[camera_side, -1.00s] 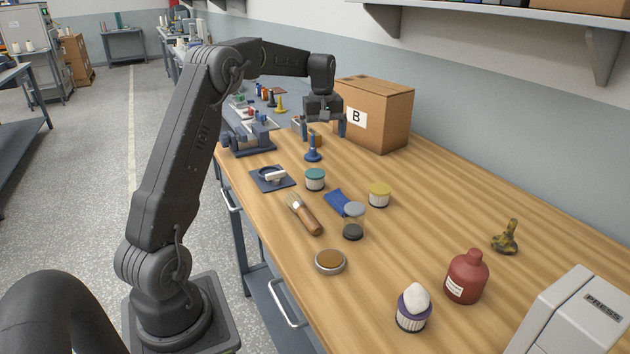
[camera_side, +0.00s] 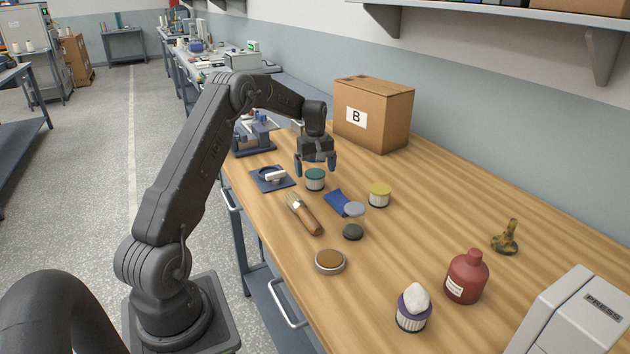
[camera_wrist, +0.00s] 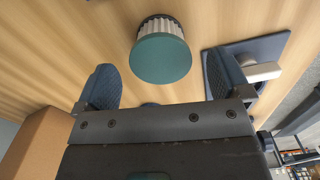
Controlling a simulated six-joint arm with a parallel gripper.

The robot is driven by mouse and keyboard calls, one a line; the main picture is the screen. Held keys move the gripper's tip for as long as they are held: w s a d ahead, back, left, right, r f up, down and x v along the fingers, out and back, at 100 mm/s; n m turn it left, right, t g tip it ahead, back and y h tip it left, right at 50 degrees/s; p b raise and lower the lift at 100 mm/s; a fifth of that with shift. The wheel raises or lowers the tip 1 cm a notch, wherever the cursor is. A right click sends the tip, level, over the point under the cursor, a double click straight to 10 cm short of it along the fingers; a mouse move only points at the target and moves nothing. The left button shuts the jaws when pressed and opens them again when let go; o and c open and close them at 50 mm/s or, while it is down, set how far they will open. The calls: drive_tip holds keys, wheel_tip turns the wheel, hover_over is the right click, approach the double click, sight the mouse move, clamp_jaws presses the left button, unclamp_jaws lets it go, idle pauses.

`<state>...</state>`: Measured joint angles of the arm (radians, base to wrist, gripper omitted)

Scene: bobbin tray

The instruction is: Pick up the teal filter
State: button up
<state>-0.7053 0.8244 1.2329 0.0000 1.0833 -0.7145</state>
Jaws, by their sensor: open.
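The teal filter (camera_side: 315,182) stands upright on the wooden bench, a short pleated white cylinder with a teal top. It also shows in the wrist view (camera_wrist: 162,58), ahead of my fingers and apart from them. My gripper (camera_side: 316,165) is open and empty. In the side view it appears just above and behind the filter, with one finger on either side of it. In the wrist view the two fingers (camera_wrist: 160,85) are spread wider than the filter.
A dark square plate with a ring and a white piece (camera_side: 265,187) lies left of the filter. A brush (camera_side: 304,213), a blue cloth (camera_side: 337,203), a grey-lidded jar (camera_side: 354,210) and a yellow-topped filter (camera_side: 380,195) are nearby. Box B (camera_side: 391,122) stands behind.

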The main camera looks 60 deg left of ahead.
sight(315, 173)
wheel_tip(315, 173, down, 4)
drive_tip(key=shift+f, duration=0.1)
drive_tip(key=shift+c, duration=0.3)
drive_tip(key=c, duration=0.9)
drive_tip(key=shift+c, duration=0.2)
drive_tip(key=shift+r, duration=0.25)
